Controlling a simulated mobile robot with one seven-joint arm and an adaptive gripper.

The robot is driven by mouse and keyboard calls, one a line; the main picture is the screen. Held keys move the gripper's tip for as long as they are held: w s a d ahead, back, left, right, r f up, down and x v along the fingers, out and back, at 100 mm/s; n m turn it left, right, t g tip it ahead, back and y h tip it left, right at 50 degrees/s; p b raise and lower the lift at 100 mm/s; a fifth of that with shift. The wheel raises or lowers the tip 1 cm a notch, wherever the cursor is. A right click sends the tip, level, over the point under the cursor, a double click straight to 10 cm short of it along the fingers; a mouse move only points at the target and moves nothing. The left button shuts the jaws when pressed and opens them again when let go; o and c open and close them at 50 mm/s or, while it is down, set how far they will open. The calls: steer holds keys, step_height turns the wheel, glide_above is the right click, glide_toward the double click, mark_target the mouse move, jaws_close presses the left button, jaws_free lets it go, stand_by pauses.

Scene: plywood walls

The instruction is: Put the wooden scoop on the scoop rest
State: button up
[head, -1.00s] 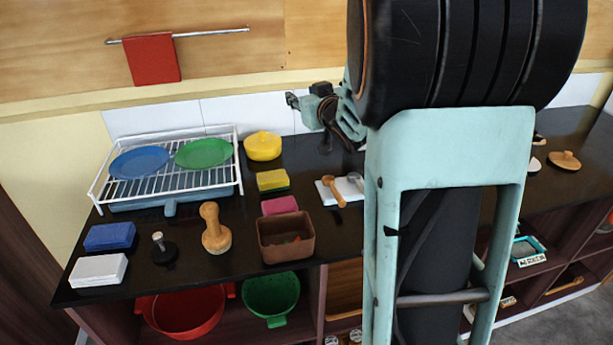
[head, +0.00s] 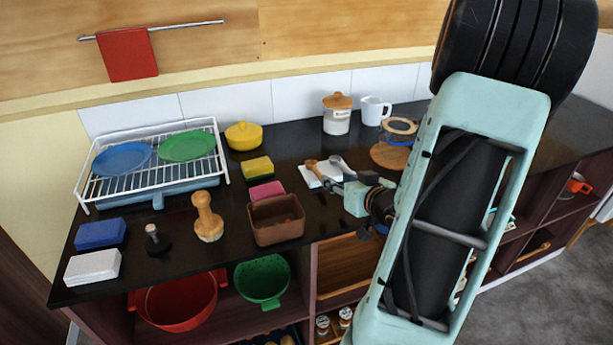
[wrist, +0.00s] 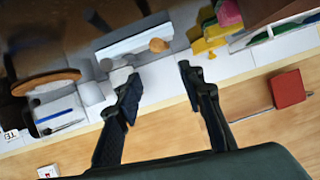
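The wooden scoop (head: 313,167) lies on the counter's white slab (head: 332,171), which looks like the scoop rest, at its left end. A grey metal scoop (head: 341,163) lies beside it to the right. In the wrist view the wooden scoop's round end (wrist: 158,45) shows at the edge of the white slab (wrist: 128,42). My gripper (head: 334,184) is low over the counter at the slab's front right, its fingers pointing left. In the wrist view my gripper (wrist: 158,74) is open, with nothing between the fingers. The scoop's handle is partly hidden, and contact cannot be told.
A brown bin (head: 277,232), a pink sponge (head: 266,190) and a yellow sponge (head: 257,168) stand left of the slab. A lidded canister (head: 337,120), a white jug (head: 374,112) and a round wooden board (head: 388,157) are behind and right. Bare counter lies between.

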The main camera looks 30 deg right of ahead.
steer(key=s, duration=0.2)
steer(key=a, duration=0.1)
steer(key=shift+s+f+m, duration=0.4)
steer(key=shift+a, duration=0.15)
glide_toward(318, 174)
steer(key=shift+w+d+f, duration=0.15)
steer(key=shift+f, duration=0.3)
steer(key=shift+w+d+f, duration=0.1)
steer(key=shift+w+f, duration=0.1)
steer(key=shift+f, duration=0.25)
steer(key=shift+f+x, duration=0.15)
steer(key=shift+x, duration=1.15)
steer(key=shift+f+x, duration=0.2)
steer(key=shift+x, duration=1.1)
steer(key=shift+s, duration=0.2)
jaws_close()
